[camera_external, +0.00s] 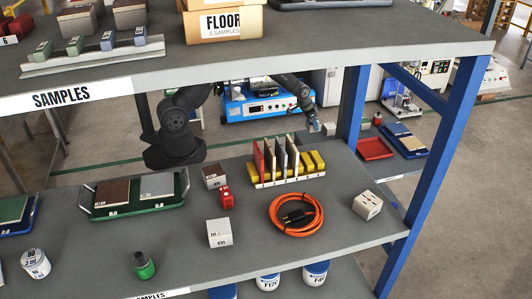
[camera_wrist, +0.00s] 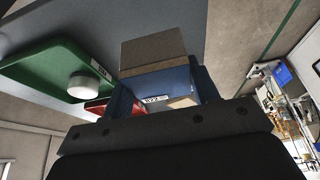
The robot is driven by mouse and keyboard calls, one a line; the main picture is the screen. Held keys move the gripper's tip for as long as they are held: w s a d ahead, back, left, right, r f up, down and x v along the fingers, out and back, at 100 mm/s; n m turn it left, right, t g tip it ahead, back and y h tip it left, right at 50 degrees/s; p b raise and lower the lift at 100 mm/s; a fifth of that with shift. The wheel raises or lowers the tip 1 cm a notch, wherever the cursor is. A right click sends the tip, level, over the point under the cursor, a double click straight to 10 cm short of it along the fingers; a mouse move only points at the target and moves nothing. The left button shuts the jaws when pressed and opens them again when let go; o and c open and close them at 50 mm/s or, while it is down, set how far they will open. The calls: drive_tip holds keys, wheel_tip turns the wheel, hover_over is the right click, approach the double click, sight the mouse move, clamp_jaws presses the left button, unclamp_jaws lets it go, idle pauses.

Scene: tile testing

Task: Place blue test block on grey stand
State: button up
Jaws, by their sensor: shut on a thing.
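My gripper (camera_external: 311,118) is behind the shelf in the external view, pointing down, small and partly dark. In the wrist view my gripper (camera_wrist: 163,92) is shut on the blue test block (camera_wrist: 172,84), which has a white label on its near side. A grey-brown face (camera_wrist: 152,46) shows just beyond the blue side; I cannot tell whether it is part of the block or a separate thing. I cannot pick out the grey stand with certainty in either view.
In the wrist view, a green tray (camera_wrist: 35,65) holding a white round piece (camera_wrist: 82,85) lies left, with a red tray (camera_wrist: 97,105) near the block. Externally, a red tray (camera_external: 375,149) is right of my gripper. The shelf's blue post (camera_external: 425,170) stands in front.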

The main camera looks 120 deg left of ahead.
sight(312, 128)
drive_tip(key=shift+s+a+f, duration=0.25)
drive_tip(key=shift+a+f, duration=0.15)
drive_tip(key=shift+a, duration=0.3)
drive_tip(key=shift+f, duration=2)
drive_tip(key=shift+f, duration=0.1)
drive_tip(key=o, duration=1.2)
drive_tip(key=shift+o, duration=0.2)
drive_tip(key=shift+r, duration=0.35)
drive_tip(key=v, duration=1.1)
drive_tip(key=shift+s+d+r, duration=0.15)
drive_tip(key=shift+d+r, duration=0.05)
drive_tip(key=shift+f, duration=0.1)
